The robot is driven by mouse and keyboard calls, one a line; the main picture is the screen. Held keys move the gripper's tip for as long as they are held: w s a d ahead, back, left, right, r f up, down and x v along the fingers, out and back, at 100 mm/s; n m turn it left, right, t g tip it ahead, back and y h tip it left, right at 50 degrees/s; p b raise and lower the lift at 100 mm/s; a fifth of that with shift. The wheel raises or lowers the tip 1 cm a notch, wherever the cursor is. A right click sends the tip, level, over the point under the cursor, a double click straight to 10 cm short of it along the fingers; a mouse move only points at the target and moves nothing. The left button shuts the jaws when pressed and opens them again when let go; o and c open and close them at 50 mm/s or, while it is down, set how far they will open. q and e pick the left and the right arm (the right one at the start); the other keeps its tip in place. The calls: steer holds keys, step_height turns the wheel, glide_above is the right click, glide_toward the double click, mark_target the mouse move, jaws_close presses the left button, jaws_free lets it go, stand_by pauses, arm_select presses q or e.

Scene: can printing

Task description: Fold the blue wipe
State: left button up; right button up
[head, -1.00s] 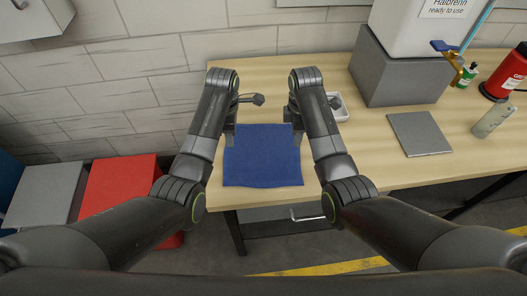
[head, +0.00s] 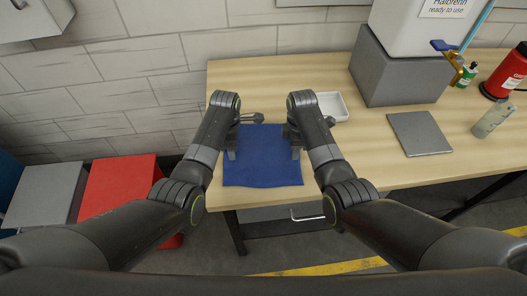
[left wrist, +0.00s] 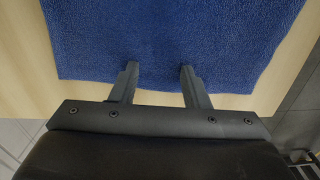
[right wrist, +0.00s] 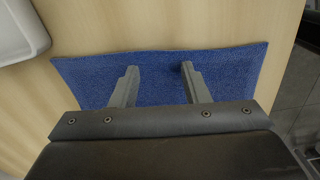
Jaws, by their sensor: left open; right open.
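The blue wipe (head: 262,165) lies flat and spread out near the front edge of the table. My left gripper (head: 232,154) is over the wipe's left side, and my right gripper (head: 295,152) is over its right side. In the left wrist view the open fingers (left wrist: 159,72) point over the edge of the wipe (left wrist: 170,35). In the right wrist view the open fingers (right wrist: 156,70) also lie over the wipe (right wrist: 225,72). Nothing is between either pair of fingers except the cloth below. I cannot tell whether the fingertips touch it.
A white tray (head: 343,105) stands behind my right gripper. A grey plate (head: 419,133) lies on the table (head: 380,165), right of the wipe. A grey block (head: 400,75) carries a white container. A bottle (head: 493,119) and a red extinguisher (head: 508,75) stand at the right.

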steer(key=shift+f, duration=0.25)
arm_select(q)
steer(key=shift+f, duration=0.1)
jaws_close()
arm_select(e)
jaws_close()
steer(key=shift+s, duration=0.1)
steer(key=shift+r, duration=0.1)
